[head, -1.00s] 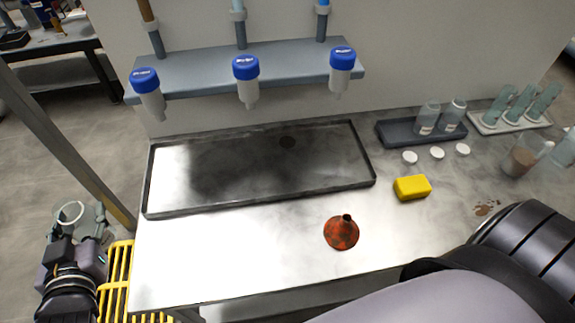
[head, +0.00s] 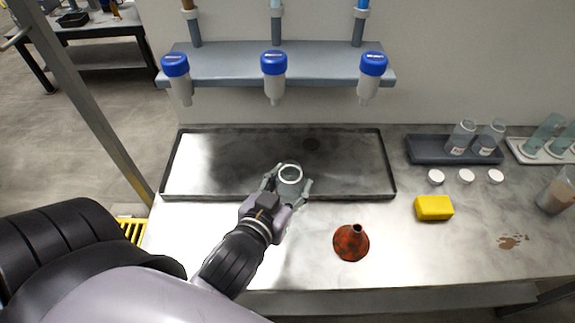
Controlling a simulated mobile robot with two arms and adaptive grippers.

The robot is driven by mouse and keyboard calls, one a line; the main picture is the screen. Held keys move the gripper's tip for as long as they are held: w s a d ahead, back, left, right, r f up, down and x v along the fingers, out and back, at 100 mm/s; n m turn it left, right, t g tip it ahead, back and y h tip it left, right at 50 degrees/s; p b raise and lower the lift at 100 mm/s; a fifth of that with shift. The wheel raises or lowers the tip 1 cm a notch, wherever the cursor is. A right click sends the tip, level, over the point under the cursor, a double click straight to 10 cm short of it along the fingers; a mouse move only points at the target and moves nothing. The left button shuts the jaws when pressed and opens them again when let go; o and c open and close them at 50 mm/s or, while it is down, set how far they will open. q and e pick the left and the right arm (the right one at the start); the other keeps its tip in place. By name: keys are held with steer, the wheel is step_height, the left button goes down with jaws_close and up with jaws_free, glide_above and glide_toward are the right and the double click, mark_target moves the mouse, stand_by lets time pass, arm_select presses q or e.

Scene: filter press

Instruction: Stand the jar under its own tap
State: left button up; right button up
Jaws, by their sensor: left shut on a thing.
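My left gripper (head: 288,184) is shut on a clear jar (head: 290,173) with a pale round rim. The jar is upright, open end up, over the front middle of the dark-rimmed tray (head: 345,198). I cannot tell whether its base touches the tray. Three blue-capped taps hang from the shelf: left (head: 177,72), middle (head: 273,68) and right (head: 371,70). Their feed tubes look brown, pale blue and blue. The jar is in front of the middle tap, slightly right of its spout. Any label on the jar is hidden. My right gripper is out of view.
An orange-red funnel (head: 350,244) stands on the bench in front of the tray. A yellow sponge-like block (head: 434,208), white lids (head: 466,176) and a dark tray (head: 420,150) with two jars are to the right. The tray's left half is clear.

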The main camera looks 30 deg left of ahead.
arm_select(q)
steer(key=w+a+f+y+p, duration=0.1)
steer(key=w+a+f+p, duration=0.1)
steer(key=w+a, duration=1.05)
steer(key=shift+n, duration=0.4)
steer(key=f, duration=0.6)
steer(key=shift+w+d+f, duration=0.15)
steer(key=shift+w+d, duration=0.15)
steer(key=shift+d, duration=0.1)
steer(key=shift+w+a+f+p, duration=0.1)
steer(key=shift+w+f+p, duration=0.15)
steer(key=shift+f+p, duration=0.2)
